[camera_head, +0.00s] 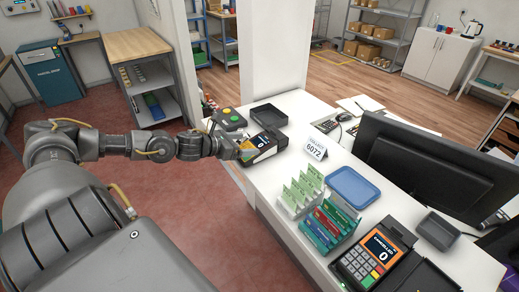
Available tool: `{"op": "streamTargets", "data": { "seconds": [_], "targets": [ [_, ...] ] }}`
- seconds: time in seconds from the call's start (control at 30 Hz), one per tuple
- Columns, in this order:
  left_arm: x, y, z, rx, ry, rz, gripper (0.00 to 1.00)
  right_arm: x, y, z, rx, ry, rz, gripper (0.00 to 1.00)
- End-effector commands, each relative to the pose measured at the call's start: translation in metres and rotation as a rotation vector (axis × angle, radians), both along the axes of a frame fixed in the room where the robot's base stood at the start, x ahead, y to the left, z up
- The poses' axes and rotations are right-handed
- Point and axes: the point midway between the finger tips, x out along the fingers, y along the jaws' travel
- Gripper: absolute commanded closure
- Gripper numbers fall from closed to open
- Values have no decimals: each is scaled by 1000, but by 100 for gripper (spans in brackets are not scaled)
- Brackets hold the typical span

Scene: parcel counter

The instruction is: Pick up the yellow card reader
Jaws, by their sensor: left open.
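A card reader (265,143) with a dark screen and a yellow patch at its left stands near the left edge of the white counter (280,178). My left gripper (238,147), on the arm coming in from the left, is open at the reader's left end. It covers part of the reader, and I cannot tell whether the fingers touch it. A second, dark card reader (372,256) with an orange screen stands at the near right. My right gripper is not in view.
A button box (229,119) and a black tray (269,115) stand just behind the reader. A number sign (315,149), green card holders (301,191), a blue tray (353,187) and a monitor (428,160) stand to the right. Bare counter lies in front of the reader.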

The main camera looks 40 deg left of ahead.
Motion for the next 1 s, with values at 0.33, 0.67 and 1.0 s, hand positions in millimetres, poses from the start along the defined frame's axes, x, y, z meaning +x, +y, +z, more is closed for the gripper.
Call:
{"op": "streamTargets", "data": {
  "seconds": [0.33,0.67,1.0],
  "targets": [
    [10,-3,-1,-3,-1,3,18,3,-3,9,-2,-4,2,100],
    [44,-14,-17,-3,0,2,18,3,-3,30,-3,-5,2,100],
    [47,-15,-22,1,2,0,22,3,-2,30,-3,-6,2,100]
  ]
}}
